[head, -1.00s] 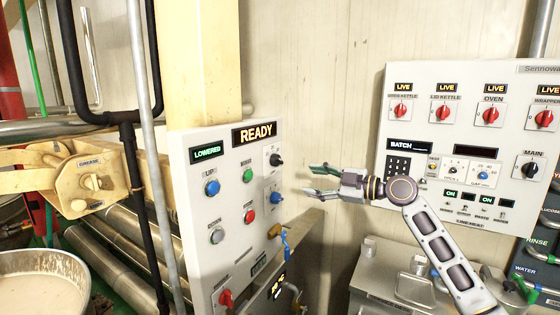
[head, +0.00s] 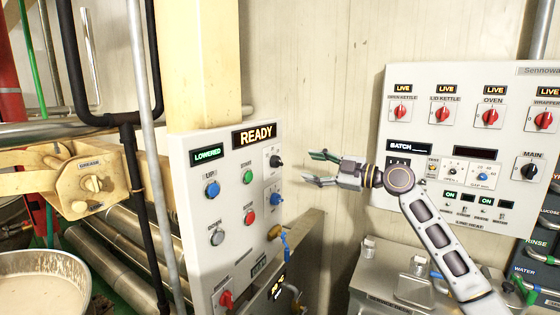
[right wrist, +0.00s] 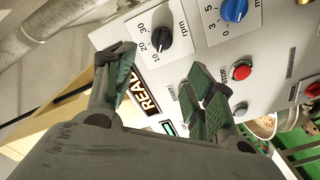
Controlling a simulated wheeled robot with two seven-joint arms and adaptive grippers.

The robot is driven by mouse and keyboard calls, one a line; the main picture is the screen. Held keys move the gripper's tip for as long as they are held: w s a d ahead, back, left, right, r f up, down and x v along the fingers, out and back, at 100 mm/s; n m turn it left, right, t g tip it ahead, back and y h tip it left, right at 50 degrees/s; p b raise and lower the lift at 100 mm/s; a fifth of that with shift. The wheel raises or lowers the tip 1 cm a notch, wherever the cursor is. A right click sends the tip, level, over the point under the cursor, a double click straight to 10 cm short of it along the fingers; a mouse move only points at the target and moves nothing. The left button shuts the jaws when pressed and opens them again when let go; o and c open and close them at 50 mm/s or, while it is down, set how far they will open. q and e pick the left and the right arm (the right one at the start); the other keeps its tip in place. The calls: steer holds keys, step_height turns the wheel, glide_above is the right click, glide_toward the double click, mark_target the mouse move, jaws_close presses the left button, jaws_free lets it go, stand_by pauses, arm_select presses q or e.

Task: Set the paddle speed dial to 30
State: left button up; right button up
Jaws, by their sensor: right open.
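The paddle speed dial is a black knob (head: 276,161) on the upper right of the white control panel with the READY sign. In the right wrist view the knob (right wrist: 162,40) has an rpm scale with 10, 20 and 30 around it. Its exact setting is too small to read surely. My right gripper (head: 313,168) is open and empty, to the right of the knob and apart from it. Its green-padded fingers (right wrist: 160,76) point towards the panel, with the knob beyond the gap between them. My left gripper is not in view.
Below the black knob is a blue dial (head: 276,199), marked in minutes; it also shows in the wrist view (right wrist: 233,8). Green (head: 247,176) and red (head: 250,216) buttons sit to the left. A second panel (head: 460,130) stands behind my right arm. A kettle (head: 45,262) is at lower left.

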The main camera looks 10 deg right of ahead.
mark_target(280, 161)
steer(key=shift+p+x, duration=1.85)
steer(key=shift+x, duration=4.05)
steer(key=c, duration=0.9)
